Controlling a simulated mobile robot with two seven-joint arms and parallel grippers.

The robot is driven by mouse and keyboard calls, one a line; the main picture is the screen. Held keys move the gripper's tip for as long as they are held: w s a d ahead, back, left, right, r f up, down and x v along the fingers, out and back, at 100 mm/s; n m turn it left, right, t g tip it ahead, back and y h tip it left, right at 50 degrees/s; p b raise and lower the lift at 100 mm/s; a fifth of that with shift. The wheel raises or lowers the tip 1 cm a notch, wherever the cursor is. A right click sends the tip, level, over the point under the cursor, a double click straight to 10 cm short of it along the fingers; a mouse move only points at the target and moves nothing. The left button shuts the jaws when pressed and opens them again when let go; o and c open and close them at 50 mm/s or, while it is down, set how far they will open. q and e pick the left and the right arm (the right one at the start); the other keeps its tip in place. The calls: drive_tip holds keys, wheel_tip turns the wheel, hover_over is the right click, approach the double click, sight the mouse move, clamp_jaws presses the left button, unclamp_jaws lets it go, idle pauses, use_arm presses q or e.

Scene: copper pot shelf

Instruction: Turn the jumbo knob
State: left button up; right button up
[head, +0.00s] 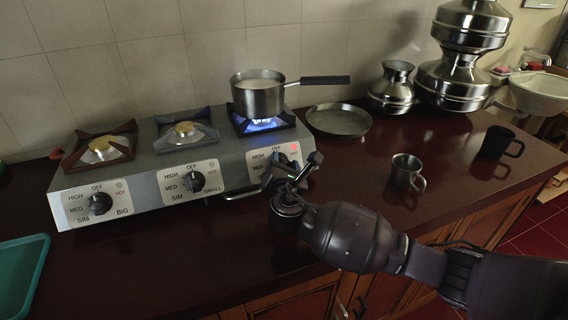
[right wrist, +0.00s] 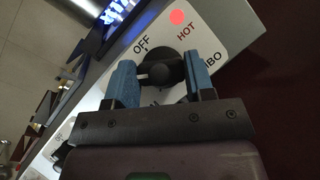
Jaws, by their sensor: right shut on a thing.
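The jumbo knob (right wrist: 160,70) is black and sits on the stove's white dial plate, which reads OFF, HOT and a partly hidden label ending in "MBO". In the right wrist view it lies between the two blue fingers of my right gripper (right wrist: 161,78), which is shut on it. In the head view my right gripper (head: 287,172) is at the stove's rightmost dial and largely hides the knob. A red light (right wrist: 178,17) glows beside HOT, and a blue flame (head: 262,125) burns on the right burner. My left gripper is not in view.
A saucepan (head: 258,97) of pale liquid stands over the flame, its black handle pointing right. The middle knob (head: 194,181) and big knob (head: 100,203) are left of my gripper. A steel plate (head: 339,121) and a steel mug (head: 406,171) stand to the right.

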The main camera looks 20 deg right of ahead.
drive_tip(key=shift+r+m+g+h+p, duration=0.25)
drive_tip(key=shift+m+g+h+p, duration=0.25)
drive_tip(key=shift+m, duration=0.5)
drive_tip(key=shift+a+m+g+h+p, duration=0.1)
drive_tip(key=shift+m+g+h+p, duration=0.35)
drive_tip(key=shift+m+p, duration=0.55)
drive_tip(key=m+g+p, duration=0.1)
drive_tip(key=m, duration=0.2)
drive_tip(key=shift+g+h+p, duration=0.35)
drive_tip(key=shift+p, duration=0.05)
drive_tip(key=shift+m+g+p, duration=0.5)
drive_tip(key=shift+m+p, duration=0.15)
drive_tip(key=shift+m, duration=0.35)
drive_tip(key=shift+m+g+p, duration=0.4)
drive_tip(key=shift+m+p, duration=0.1)
drive_tip(key=shift+m, duration=0.2)
use_arm(q)
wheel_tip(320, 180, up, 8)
drive_tip(key=p, duration=0.1)
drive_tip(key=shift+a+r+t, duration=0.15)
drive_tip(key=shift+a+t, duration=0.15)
use_arm(e)
drive_tip(key=shift+f+m+g, duration=0.2)
drive_tip(key=shift+m+g, duration=0.4)
drive_tip(key=shift+m, duration=0.4)
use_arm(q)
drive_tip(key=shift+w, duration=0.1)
